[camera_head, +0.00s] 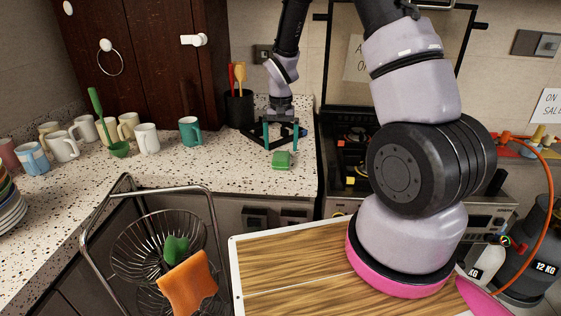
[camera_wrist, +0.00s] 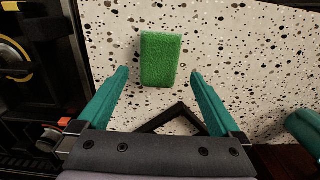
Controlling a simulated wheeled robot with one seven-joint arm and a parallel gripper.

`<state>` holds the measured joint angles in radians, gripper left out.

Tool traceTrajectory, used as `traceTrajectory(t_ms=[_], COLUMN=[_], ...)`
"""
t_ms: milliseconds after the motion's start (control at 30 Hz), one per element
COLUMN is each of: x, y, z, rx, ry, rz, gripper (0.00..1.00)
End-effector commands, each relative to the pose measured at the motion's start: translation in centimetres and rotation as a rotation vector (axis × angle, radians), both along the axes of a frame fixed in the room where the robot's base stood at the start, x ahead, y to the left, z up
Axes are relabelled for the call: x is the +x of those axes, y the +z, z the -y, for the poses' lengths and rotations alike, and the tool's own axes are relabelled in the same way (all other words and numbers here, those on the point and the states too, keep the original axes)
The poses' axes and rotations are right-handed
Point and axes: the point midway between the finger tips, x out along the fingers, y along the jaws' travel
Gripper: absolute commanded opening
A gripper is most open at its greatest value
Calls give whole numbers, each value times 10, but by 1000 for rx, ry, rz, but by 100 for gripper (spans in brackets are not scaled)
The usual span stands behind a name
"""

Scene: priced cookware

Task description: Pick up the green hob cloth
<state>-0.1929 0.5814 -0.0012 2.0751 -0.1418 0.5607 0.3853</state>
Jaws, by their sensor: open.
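The green hob cloth (camera_head: 282,160) looks like a small green block lying on the speckled counter near its front edge. In the wrist view the green cloth (camera_wrist: 160,60) lies ahead of my gripper (camera_wrist: 157,80), centred between the lines of its two teal fingers. The fingers are apart with nothing between them. In the head view my gripper (camera_head: 284,136) hangs just above and behind the cloth, pointing down. I see no contact with the cloth.
A teal mug (camera_head: 189,131) stands left of my gripper, with several other mugs farther left. A black utensil holder (camera_head: 239,108) stands behind it. The hob (camera_head: 352,150) is to the right. A wire rack (camera_head: 160,245) with an orange cloth (camera_head: 188,284) is in front.

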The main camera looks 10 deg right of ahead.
Motion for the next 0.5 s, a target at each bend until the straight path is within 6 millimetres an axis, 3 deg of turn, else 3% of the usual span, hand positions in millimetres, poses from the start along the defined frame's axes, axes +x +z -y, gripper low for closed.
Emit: traceTrajectory(t_ms=[300,500], x=[-4,-3], y=[-44,-51], z=[0,0], rx=[-1,0], ry=[1,0], rz=[-4,-1], gripper=[100,100])
